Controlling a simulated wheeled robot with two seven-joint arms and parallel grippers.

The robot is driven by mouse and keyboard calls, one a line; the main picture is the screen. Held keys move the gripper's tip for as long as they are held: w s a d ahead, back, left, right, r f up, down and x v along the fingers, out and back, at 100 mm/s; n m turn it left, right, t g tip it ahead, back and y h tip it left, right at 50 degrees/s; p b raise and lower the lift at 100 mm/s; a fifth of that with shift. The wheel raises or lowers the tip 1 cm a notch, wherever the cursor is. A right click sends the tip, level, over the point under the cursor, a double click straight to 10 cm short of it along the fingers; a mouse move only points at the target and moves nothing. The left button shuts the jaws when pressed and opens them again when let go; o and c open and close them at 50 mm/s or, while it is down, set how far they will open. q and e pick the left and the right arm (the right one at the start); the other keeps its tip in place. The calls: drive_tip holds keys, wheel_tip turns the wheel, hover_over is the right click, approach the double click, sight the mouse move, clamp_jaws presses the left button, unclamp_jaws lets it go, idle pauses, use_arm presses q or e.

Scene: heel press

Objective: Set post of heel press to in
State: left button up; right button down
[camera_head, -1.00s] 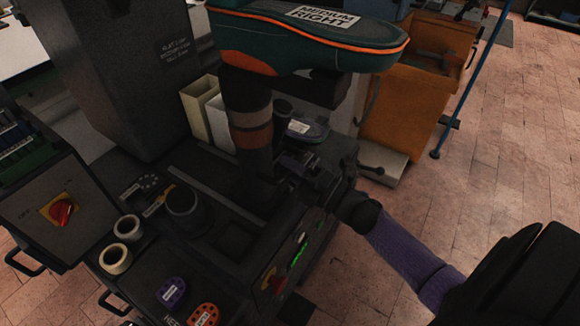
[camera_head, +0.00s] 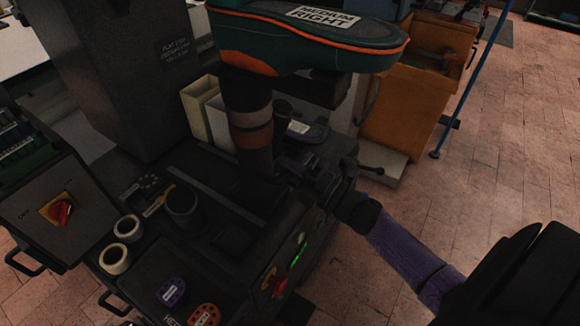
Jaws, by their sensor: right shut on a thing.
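The heel press (camera_head: 120,75) is a dark machine at the left and centre. Its dark post (camera_head: 249,110), with a grey and a brown band, stands under a green and orange shoe form (camera_head: 300,35) labelled "MEDIUM RIGHT". My right gripper (camera_head: 300,168) reaches in from the lower right on a purple arm, low at the right side of the post's foot. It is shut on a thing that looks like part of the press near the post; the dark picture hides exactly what. My left gripper is not in view.
A red knob on a yellow plate (camera_head: 60,211) sits at the left. Tape rolls (camera_head: 115,260), a dark cup (camera_head: 183,203) and purple and red heel pieces (camera_head: 170,292) lie on the press's bed. An orange cabinet (camera_head: 415,105) and a blue pole (camera_head: 470,80) stand at the right, with open tiled floor.

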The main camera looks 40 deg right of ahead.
sight(243, 148)
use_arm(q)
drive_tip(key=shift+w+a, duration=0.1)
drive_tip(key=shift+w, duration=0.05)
use_arm(e)
drive_tip(key=shift+f, duration=0.1)
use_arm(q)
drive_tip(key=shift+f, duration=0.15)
use_arm(e)
drive_tip(key=shift+w, duration=0.1)
